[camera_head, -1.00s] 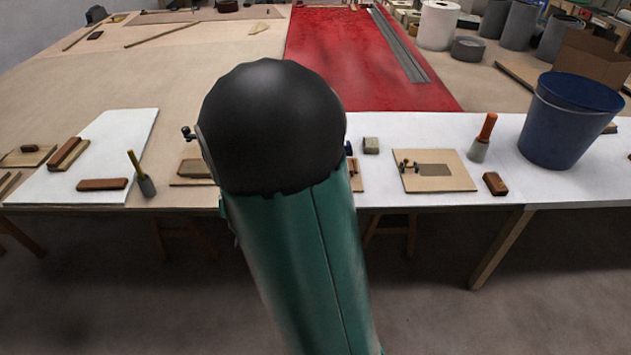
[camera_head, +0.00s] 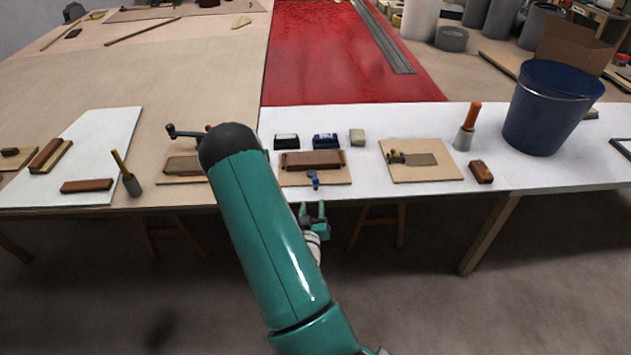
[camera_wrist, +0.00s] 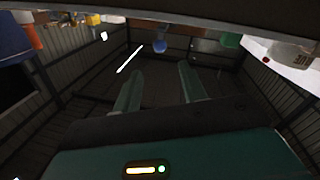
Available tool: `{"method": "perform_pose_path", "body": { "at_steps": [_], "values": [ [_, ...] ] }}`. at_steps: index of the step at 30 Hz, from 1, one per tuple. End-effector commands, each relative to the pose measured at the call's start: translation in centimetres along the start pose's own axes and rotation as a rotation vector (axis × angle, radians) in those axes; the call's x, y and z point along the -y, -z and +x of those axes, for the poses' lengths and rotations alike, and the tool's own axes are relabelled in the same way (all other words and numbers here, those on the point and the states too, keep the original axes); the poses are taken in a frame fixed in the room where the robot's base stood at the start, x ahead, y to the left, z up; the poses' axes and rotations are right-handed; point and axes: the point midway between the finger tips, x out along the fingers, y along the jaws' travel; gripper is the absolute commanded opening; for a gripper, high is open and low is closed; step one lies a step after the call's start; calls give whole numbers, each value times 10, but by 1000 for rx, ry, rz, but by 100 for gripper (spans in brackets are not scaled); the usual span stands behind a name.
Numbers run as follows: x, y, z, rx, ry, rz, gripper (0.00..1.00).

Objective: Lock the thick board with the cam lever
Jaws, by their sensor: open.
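My gripper (camera_head: 313,212) is open and empty, just in front of the table's front edge. In the wrist view its two fingers (camera_wrist: 160,70) stand apart with nothing between them. The middle fixture (camera_head: 290,180) is a wooden base holding a brown board (camera_head: 312,160), with a small blue-tipped lever (camera_head: 314,180) at its front. The right fixture (camera_head: 440,173) carries a grey plate (camera_head: 421,159) and a small dark-and-brass lever (camera_head: 395,158). The left fixture (camera_head: 181,165) is partly hidden by my arm. I cannot tell for sure which board is the thick one.
Behind the middle fixture stand a black box (camera_head: 286,141), a blue box (camera_head: 325,141) and a pale block (camera_head: 357,137). An orange-handled tool (camera_head: 469,126), a brown block (camera_head: 480,171) and a blue bucket (camera_head: 548,110) stand at right. White tabletop between them is clear.

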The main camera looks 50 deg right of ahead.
Motion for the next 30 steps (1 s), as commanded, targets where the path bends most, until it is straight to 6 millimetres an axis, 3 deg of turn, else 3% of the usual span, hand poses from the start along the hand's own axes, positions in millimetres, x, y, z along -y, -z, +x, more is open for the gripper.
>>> {"method": "perform_pose_path", "body": {
  "at_steps": [12,18,30],
  "values": [
    [-1,1,82,-2,-1,1,42],
    [0,0,112,0,0,1,42],
    [0,0,122,1,1,1,42]
  ]
}}
